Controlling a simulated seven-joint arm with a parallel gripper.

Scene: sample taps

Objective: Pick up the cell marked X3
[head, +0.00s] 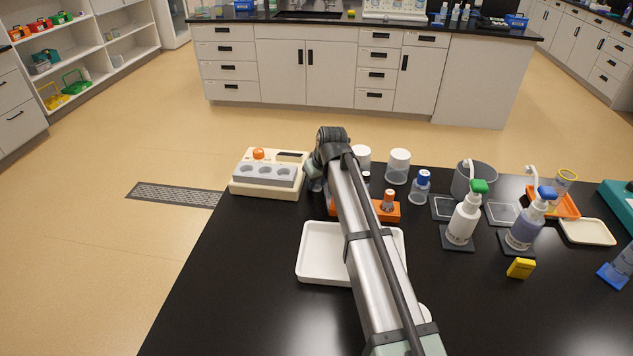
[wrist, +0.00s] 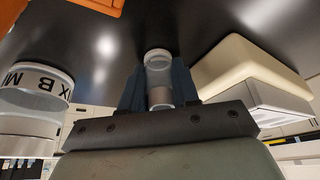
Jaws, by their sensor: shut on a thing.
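In the wrist view, my gripper (wrist: 158,88) is shut on a small cell (wrist: 157,66), a clear-walled cylinder with a greyish lower part. One dark blue-grey finger is on each side of it. No X3 mark can be read on it. In the head view, the gripper end (head: 315,180) is mostly hidden by my arm, between the cream device and the orange rack (head: 386,213). The held cell cannot be made out there. A small vial (head: 388,200) with an orange-brown top stands in the rack. The rack also shows in the wrist view (wrist: 100,5).
The cream device (head: 268,175) with a grey well block and orange knob stands left. White jars (head: 398,166), one marked MIX B in the wrist view (wrist: 38,85), and a blue-capped bottle (head: 421,187) stand right. A white tray (head: 318,255) lies in front. Pump bottles (head: 463,220) stand farther right.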

